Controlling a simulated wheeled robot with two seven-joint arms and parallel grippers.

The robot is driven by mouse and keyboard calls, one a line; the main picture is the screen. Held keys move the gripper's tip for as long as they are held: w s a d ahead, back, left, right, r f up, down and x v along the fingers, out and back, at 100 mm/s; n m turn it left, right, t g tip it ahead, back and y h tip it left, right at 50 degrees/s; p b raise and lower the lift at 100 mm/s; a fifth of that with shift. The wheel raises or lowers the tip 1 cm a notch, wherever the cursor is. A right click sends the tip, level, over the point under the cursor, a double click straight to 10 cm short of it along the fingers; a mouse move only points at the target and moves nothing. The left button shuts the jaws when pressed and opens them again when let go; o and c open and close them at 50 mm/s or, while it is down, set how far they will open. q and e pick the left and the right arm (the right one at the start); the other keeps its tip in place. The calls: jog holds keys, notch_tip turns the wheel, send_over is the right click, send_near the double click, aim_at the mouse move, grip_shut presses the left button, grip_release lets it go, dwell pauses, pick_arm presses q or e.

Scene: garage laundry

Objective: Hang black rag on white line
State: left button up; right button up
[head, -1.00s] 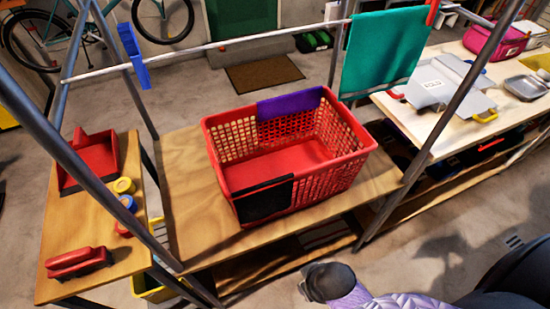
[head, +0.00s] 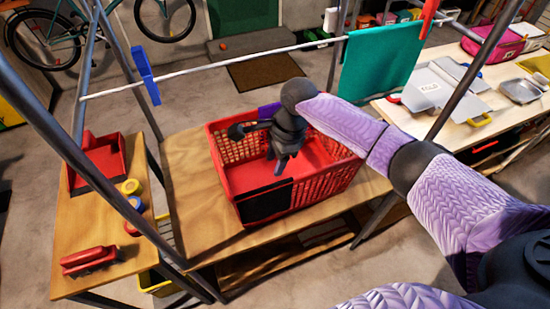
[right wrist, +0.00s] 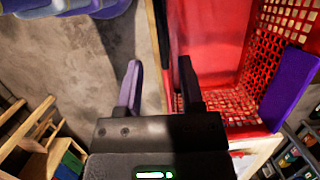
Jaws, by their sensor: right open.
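The black rag (head: 265,200) hangs folded over the near rim of the red basket (head: 335,180). The white line (head: 225,62) runs across behind the basket, with a teal cloth (head: 380,58) hanging on its right part. A blue clothespin (head: 145,75) is on the line at the left and a red one (head: 429,15) at the right. My right gripper (head: 281,170) points down over the basket, just behind the black rag in the picture. In the right wrist view its fingers (right wrist: 160,85) are apart and empty; I cannot make out the black rag there. My left gripper is not in view.
A purple cloth (right wrist: 290,90) lies over the basket's far rim. The basket stands on a wooden bench (head: 195,190) framed by grey metal poles. A side shelf at left holds a red tray (head: 100,160) and a red brush (head: 88,260). A worktable (head: 460,130) stands at right.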

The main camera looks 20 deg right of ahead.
aim_at(265, 188)
jog(key=b+x, duration=0.7)
jog(key=b, duration=0.2)
jog(key=x, duration=0.3)
jog(key=shift+a+b, duration=0.1)
jog(key=shift+b, duration=0.2)
jog(key=shift+a+f, duration=0.15)
jog(key=shift+f, duration=0.35)
